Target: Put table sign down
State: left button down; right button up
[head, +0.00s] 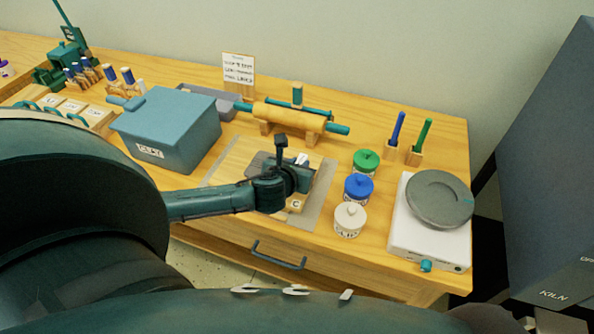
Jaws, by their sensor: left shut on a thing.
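My left gripper (299,182) reaches in from the left over the grey mat and board at the middle of the table. It is shut on a small wooden table sign, whose pale lower part with a dark letter C (296,204) shows just below the fingers. The gripper hides most of the sign, and I cannot tell whether it touches the surface beneath. My right gripper is not in view.
Around the gripper stand a blue-grey box (168,128), a rolling pin (290,117) on a rest and green, blue and white lidded jars (349,219). A white-based wheel (440,199) is at right. A written card (238,68) stands at the back. A grey mat (322,205) lies below.

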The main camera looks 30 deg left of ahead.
pick_arm(q)
jog(key=shift+f, duration=1.35)
jog(key=c, duration=1.3)
grip_release()
